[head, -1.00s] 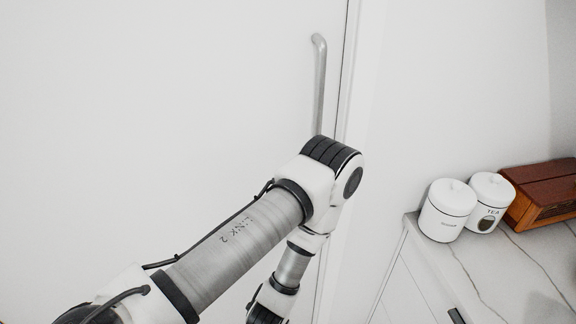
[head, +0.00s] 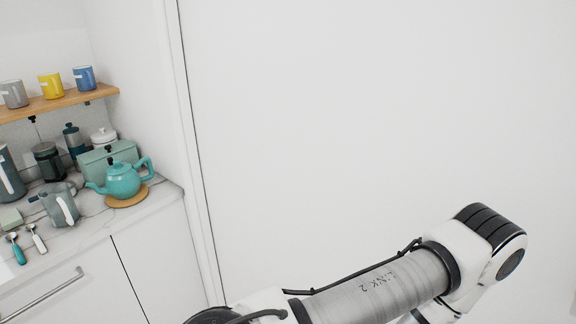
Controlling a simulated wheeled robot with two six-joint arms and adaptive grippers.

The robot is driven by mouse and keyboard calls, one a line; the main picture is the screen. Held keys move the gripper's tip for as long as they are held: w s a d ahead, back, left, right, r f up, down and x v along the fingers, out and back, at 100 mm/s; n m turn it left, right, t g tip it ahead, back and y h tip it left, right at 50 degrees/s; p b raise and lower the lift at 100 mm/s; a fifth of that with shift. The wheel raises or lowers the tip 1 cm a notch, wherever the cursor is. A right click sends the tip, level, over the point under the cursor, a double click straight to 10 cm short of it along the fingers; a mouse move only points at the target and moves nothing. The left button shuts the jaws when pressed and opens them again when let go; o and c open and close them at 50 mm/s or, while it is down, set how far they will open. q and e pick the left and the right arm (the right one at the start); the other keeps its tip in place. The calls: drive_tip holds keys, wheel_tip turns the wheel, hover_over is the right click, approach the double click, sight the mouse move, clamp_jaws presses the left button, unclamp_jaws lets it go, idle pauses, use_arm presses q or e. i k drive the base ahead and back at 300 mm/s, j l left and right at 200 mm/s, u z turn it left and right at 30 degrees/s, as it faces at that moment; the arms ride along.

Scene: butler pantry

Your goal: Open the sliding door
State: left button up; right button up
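The white sliding door (head: 340,120) fills the middle and right of the head view. A thin dark line runs down its left edge, beside the white frame (head: 190,130). The door looks shut against this edge. Its handle is not in view. One of my arms crosses the lower right in front of the door, with its elbow at the right. Neither of my grippers is in view.
At the left is a marble counter (head: 95,225) with a teal teapot (head: 122,180), a grey jug (head: 62,204) and spoons. A wooden shelf (head: 60,102) above holds several mugs. A drawer handle (head: 40,296) sticks out at the lower left.

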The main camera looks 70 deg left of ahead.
sight(330, 136)
drive_tip(key=u, duration=1.75)
drive_tip(key=z, duration=0.1)
